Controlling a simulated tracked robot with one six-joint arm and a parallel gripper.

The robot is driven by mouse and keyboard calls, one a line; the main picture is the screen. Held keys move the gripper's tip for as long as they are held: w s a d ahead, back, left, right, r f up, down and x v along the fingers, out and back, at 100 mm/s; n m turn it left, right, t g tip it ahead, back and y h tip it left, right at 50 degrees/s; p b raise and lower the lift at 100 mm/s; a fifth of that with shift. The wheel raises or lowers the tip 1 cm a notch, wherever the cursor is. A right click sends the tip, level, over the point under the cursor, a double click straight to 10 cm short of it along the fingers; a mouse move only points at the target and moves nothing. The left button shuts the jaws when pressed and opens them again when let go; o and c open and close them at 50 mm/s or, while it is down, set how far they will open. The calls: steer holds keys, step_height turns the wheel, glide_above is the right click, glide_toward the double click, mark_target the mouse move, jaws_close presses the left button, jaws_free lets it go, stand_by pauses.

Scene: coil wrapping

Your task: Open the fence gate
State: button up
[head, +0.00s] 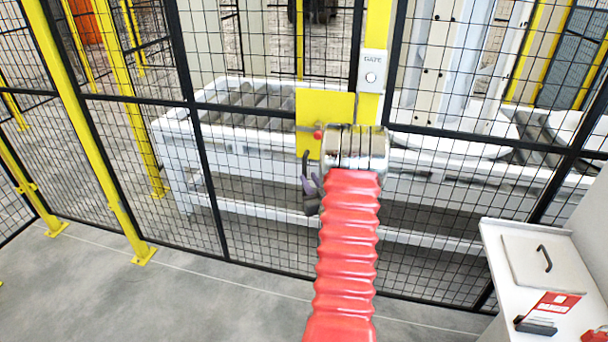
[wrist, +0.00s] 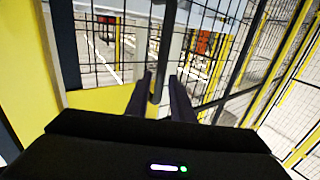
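The fence gate (head: 265,200) is a black wire-mesh panel in dark frames and stands closed across the view. A yellow lock plate (head: 310,108) with a red knob (head: 318,134) sits at its edge by a yellow post. A dark handle (head: 306,162) hangs below the plate, partly hidden by my arm. In the wrist view the handle (wrist: 161,55) stands upright between the two fingertips of my gripper (wrist: 161,92). The fingers are apart, with small gaps seeming to show beside the bar. In the head view my gripper (head: 313,188) is mostly hidden behind my red sleeve.
A box marked GATE with a button (head: 371,72) is on the yellow post (head: 378,25). A white roller conveyor (head: 245,95) stands behind the mesh. A white cabinet (head: 510,280) is at the lower right. The floor (head: 180,290) at the lower left is clear.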

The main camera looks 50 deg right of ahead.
mark_target(306, 173)
steer(key=shift+x, duration=2.5)
steer(key=shift+c, duration=0.2)
jaws_close()
